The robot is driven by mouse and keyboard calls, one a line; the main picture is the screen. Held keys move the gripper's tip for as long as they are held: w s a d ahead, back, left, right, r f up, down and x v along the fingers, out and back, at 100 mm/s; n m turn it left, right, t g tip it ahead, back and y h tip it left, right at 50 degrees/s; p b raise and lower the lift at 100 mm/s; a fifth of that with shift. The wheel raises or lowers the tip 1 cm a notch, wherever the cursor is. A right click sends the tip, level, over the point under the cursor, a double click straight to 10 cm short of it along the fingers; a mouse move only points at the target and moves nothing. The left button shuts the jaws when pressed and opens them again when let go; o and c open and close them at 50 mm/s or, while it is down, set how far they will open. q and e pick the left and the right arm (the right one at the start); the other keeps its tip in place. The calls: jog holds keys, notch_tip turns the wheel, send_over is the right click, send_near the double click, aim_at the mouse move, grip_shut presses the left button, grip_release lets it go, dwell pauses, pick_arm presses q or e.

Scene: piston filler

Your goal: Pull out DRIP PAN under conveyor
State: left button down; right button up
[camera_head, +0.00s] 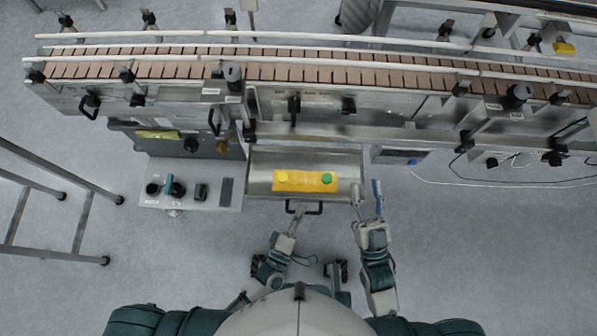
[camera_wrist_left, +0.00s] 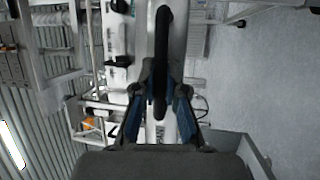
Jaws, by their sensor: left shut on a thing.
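The drip pan (camera_head: 258,187) is a grey metal tray that sticks out from under the front of the conveyor (camera_head: 330,72). A yellow item (camera_head: 305,181) with a yellow cap and a green cap lies in it. The pan's black handle (camera_head: 316,211) is on its near side. My left gripper (camera_head: 298,211) is shut on this handle; in the left wrist view the black bar (camera_wrist_left: 162,50) runs between the blue fingers (camera_wrist_left: 160,108). My right gripper (camera_head: 367,190) is open and empty, close to the pan's right edge.
A control panel (camera_head: 190,192) with knobs stands just left of the pan. A metal rail frame (camera_head: 80,220) stands at the far left. The floor (camera_head: 480,240) to the right is clear, apart from a thin white cable (camera_head: 450,184).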

pick_arm(q)
jog(key=shift+s+d+f, duration=0.2)
jog(key=shift+s+d, duration=0.2)
jog(key=shift+s, duration=0.05)
pick_arm(e)
jog(key=shift+f, duration=0.1)
pick_arm(q)
jog(key=c, duration=1.4)
grip_release()
jog(key=shift+o, duration=1)
jog(key=shift+d, duration=0.15)
jog(key=v, duration=1.1)
jog(key=shift+s, duration=0.3)
pick_arm(e)
jog(key=shift+d, duration=0.15)
pick_arm(q)
jog(key=shift+a, duration=0.25)
pick_arm(e)
jog(key=shift+w, duration=0.1)
pick_arm(q)
jog(key=shift+d, duration=0.1)
